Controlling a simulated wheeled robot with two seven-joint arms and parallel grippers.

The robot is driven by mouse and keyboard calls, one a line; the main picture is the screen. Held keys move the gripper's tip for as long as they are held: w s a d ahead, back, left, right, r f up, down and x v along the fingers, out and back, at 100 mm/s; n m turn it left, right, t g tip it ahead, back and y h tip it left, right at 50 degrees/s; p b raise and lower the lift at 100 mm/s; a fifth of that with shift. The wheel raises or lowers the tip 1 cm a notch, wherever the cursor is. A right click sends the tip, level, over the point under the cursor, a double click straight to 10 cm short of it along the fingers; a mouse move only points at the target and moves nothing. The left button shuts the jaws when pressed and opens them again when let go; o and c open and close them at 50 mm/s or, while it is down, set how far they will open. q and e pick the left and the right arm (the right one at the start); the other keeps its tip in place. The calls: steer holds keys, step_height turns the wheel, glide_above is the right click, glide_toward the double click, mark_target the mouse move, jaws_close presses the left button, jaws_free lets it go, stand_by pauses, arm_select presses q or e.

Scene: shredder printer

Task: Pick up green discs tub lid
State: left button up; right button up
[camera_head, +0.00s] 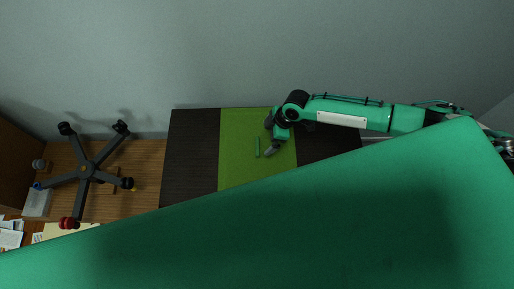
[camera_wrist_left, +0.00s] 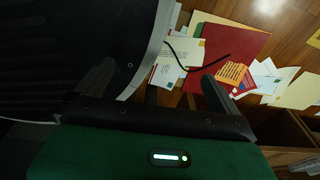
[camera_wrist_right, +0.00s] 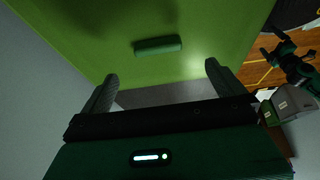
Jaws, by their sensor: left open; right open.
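The green tub lid (camera_head: 236,125) shows as a flat lime-green panel lying between dark surfaces in the head view. It carries a small darker green bar handle (camera_head: 257,147). In the right wrist view the lid (camera_wrist_right: 75,35) fills the upper part, with the handle (camera_wrist_right: 158,46) beyond the fingertips. My right gripper (camera_head: 270,150) is over the lid just right of the handle, open and empty; its spread fingers also show in the right wrist view (camera_wrist_right: 160,80). My left gripper (camera_wrist_left: 157,88) is open and empty, away from the lid; it is not seen in the head view.
Dark surfaces (camera_head: 192,150) flank the lid. A wheeled chair base (camera_head: 86,170) stands on the wood floor at left. Papers and a red folder (camera_wrist_left: 230,50) lie beyond my left gripper. A grey wall (camera_head: 200,50) is behind.

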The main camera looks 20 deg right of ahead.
mark_target(258, 146)
steer(key=x, duration=0.3)
steer(key=shift+w+a+f, duration=0.15)
steer(key=shift+a+f, duration=0.15)
steer(key=shift+f, duration=0.35)
steer(key=x, duration=0.3)
steer(key=shift+w+f, duration=0.1)
steer(key=shift+w, duration=0.05)
steer(key=shift+a+f, duration=0.25)
steer(key=shift+f, duration=0.3)
arm_select(q)
steer(key=shift+s, duration=0.25)
arm_select(e)
steer(key=shift+c, duration=0.4)
